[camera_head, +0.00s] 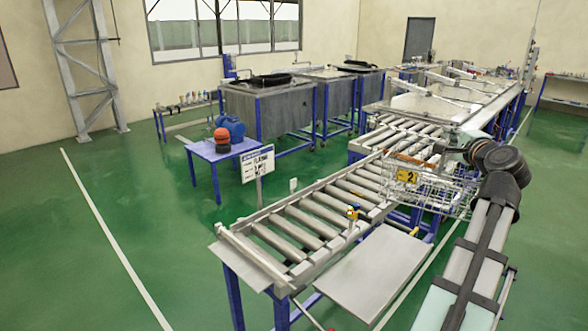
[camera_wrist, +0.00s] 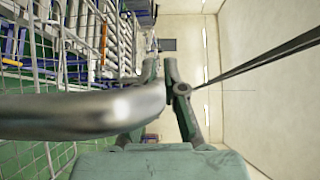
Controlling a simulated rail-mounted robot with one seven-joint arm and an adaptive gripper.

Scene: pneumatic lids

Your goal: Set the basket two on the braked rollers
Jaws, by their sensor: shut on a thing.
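Basket two, a wire basket (camera_head: 437,192) with a yellow tag marked 2 (camera_head: 407,176), is at the right edge of the roller conveyor (camera_head: 322,223) in the head view. I cannot tell whether it touches the rollers. My gripper (camera_head: 449,147) is at the basket's top, shut on its handle. In the wrist view my gripper (camera_wrist: 160,70) is beyond the thick metal handle bar (camera_wrist: 75,113), with the basket's wire mesh (camera_wrist: 42,75) at left. The fingers' contact with the handle is partly hidden. Which rollers are braked is not marked clearly.
A yellow-handled fitting (camera_head: 352,213) stands on the conveyor's right rail. A flat grey shelf (camera_head: 372,274) juts out beside it. A sign (camera_head: 258,165) stands at the left rail. Steel tanks (camera_head: 275,105) are behind. The near rollers are bare.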

